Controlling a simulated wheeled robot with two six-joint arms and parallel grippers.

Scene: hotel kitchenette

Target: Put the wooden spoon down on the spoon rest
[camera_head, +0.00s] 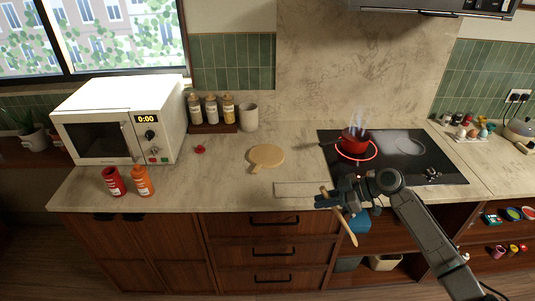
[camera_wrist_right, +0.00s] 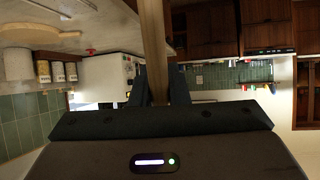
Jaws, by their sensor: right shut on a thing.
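The wooden spoon (camera_head: 348,232) is held in my right gripper (camera_head: 328,201) in front of the counter's front edge, slanting down to the right. In the right wrist view the spoon's shaft (camera_wrist_right: 153,45) runs between the two fingers of my right gripper (camera_wrist_right: 153,88), which are shut on it. The spoon rest (camera_head: 267,155) looks like the pale tan, round flat piece with a short handle on the counter, left of and behind the gripper. It appears empty. My left gripper is not in view.
A thin pale rectangle (camera_head: 300,189) lies at the counter's front edge. Bottles, a cup (camera_head: 248,117) and a microwave (camera_head: 125,120) stand left. Counter around the tan piece is clear.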

